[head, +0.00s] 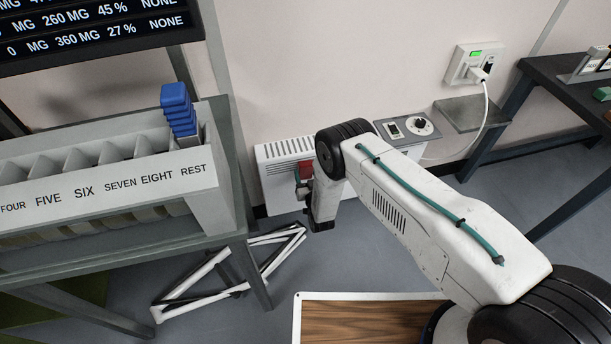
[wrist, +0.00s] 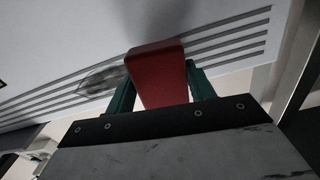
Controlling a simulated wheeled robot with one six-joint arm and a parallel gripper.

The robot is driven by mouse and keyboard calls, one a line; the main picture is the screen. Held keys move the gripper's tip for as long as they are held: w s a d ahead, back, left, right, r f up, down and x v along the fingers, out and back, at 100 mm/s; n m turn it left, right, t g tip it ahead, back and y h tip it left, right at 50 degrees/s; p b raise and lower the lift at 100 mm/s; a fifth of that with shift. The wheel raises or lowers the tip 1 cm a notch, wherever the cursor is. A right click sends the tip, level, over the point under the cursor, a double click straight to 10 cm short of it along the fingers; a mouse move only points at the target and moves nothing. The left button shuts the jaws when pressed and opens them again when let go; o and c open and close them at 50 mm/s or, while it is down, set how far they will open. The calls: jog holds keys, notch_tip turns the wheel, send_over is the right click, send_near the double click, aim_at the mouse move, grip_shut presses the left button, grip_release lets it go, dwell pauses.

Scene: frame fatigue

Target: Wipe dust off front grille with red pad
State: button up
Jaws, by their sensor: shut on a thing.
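The red pad (wrist: 157,75) is held between the green fingers of my gripper (wrist: 158,85) in the wrist view. The pad's far end lies over the slots of the white front grille (wrist: 225,45), and it looks to be against them, though contact is hard to tell. A grey dust smudge (wrist: 98,80) shows on the slots just left of the pad. In the head view the grille is on the white heater unit (head: 277,150) low on the wall. The red pad (head: 306,168) shows in front of its right part, and my arm hides the unit's right side.
A grey rack (head: 100,185) with labelled slots and blue items (head: 178,108) stands at the left. A white bar frame (head: 215,275) lies on the floor below it. A panel with a dial (head: 410,128) and a wall socket with a cable (head: 472,65) are right of the heater.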

jog(key=shift+x, duration=1.1)
dwell(0.3)
jog(key=shift+d, duration=0.1)
jog(key=shift+w+d, duration=1.15)
jog(key=shift+d, duration=2.9)
jog(key=shift+w+d, duration=1.2)
jog(key=shift+d, duration=2.8)
jog(key=shift+s+a+r, duration=0.1)
jog(key=shift+s+a, duration=0.7)
jog(key=shift+a, duration=1.95)
jog(key=shift+s+a, duration=0.75)
jog(key=shift+a, duration=2)
jog(key=shift+s+a+r, duration=0.1)
jog(key=shift+s+a, duration=0.7)
jog(key=shift+a, duration=1.95)
jog(key=shift+f, duration=0.1)
